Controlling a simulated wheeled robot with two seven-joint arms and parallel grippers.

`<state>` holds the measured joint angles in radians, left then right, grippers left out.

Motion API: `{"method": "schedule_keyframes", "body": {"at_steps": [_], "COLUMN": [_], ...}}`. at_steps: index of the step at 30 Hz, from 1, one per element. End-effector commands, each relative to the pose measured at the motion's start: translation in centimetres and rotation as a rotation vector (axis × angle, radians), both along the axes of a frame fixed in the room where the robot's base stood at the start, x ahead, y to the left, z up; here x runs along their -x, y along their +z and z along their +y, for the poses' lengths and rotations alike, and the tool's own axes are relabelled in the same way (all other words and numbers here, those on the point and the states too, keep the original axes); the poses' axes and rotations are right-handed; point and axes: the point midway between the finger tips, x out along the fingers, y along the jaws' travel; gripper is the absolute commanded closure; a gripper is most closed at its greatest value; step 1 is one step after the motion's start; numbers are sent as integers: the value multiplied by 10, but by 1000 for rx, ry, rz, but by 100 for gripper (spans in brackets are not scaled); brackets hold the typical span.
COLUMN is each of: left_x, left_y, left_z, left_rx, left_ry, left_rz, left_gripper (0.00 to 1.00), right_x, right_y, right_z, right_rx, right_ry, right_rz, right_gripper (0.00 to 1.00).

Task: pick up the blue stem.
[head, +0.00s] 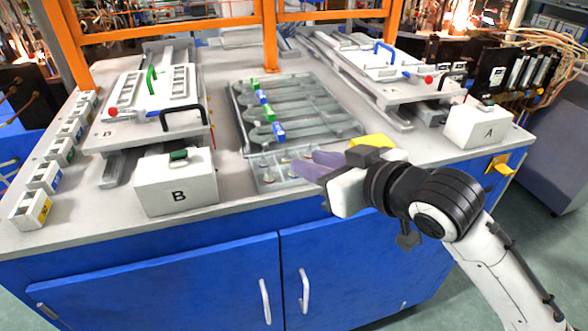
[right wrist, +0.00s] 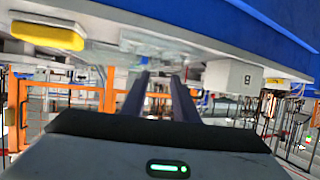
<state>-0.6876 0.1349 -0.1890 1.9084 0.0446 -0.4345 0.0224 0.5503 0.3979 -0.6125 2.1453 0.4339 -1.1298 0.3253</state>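A grey slotted tray (head: 345,122) in the middle of the table holds several long pieces with coloured ends. The nearest end is a blue stem (head: 278,131); another blue end (head: 261,97) sits farther back, with green ends (head: 254,84) among them. My right gripper (head: 308,165) is over the front of the tray area, to the right of and nearer than the nearest blue stem. Its two fingers are apart with nothing between them, which also shows in the right wrist view (right wrist: 163,95). My left gripper is not in view.
White box B (head: 177,183) stands front left and white box A (head: 478,124) right. A small clear tray (head: 262,180) lies below my right fingers. A yellow piece (head: 374,141) is behind my wrist.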

Motion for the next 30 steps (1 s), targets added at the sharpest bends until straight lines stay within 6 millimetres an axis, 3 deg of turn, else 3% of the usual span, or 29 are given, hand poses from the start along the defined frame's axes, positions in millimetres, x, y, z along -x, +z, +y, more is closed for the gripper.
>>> {"method": "schedule_keyframes", "body": {"at_steps": [18,26,30], "left_x": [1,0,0], "left_y": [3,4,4], "left_z": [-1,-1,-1], "left_rx": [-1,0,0], "left_ry": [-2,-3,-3], "left_rz": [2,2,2], "left_gripper": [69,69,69], "right_x": [-52,-55,-55], "right_y": [-35,-37,-37], "right_z": [34,36,36], "right_rx": [-1,0,-1], "right_ry": [1,0,1], "right_rz": [-1,-2,-2], "right_gripper": [73,73,92]}}
